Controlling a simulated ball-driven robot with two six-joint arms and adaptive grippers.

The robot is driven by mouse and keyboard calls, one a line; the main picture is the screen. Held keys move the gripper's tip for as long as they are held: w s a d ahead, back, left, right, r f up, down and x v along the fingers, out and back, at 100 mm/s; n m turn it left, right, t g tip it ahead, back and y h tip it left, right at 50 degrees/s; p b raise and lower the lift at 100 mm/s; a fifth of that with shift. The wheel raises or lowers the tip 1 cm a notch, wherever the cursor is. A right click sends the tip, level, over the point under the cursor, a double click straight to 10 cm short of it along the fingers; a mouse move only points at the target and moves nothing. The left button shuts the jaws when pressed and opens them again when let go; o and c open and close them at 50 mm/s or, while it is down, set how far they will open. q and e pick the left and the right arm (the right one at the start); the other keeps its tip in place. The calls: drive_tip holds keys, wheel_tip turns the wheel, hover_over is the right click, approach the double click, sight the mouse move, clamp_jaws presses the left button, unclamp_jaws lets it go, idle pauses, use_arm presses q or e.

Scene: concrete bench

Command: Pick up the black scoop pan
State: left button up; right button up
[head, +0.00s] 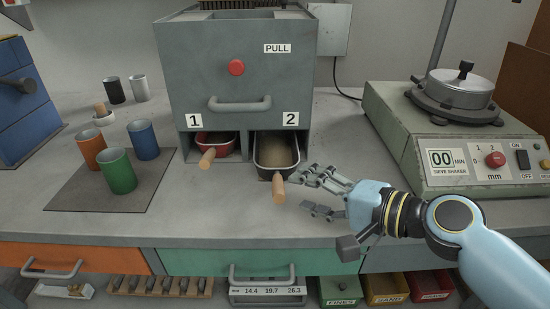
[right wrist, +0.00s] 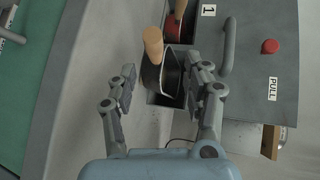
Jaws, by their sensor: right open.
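The black scoop pan (head: 277,164) sits in the bay marked 2 of the grey machine, holding sandy material, with its wooden handle sticking out over the bench. In the right wrist view the black pan (right wrist: 164,76) and its wooden handle show ahead, in the gap between the fingers. My right gripper (head: 312,192) is open and empty, just right of the handle and apart from it in the head view. It also shows in the right wrist view (right wrist: 165,92). My left gripper is not in view.
A red pan (head: 214,140) with a wooden handle is in bay 1, left of the black pan. The grey machine (head: 240,75) rises behind. A sieve shaker (head: 440,150) stands at right. Colored cups (head: 118,172) stand on a mat at left.

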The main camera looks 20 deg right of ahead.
drive_tip(key=x, duration=0.5)
drive_tip(key=shift+a+f, duration=0.1)
drive_tip(key=shift+f, duration=0.35)
clamp_jaws()
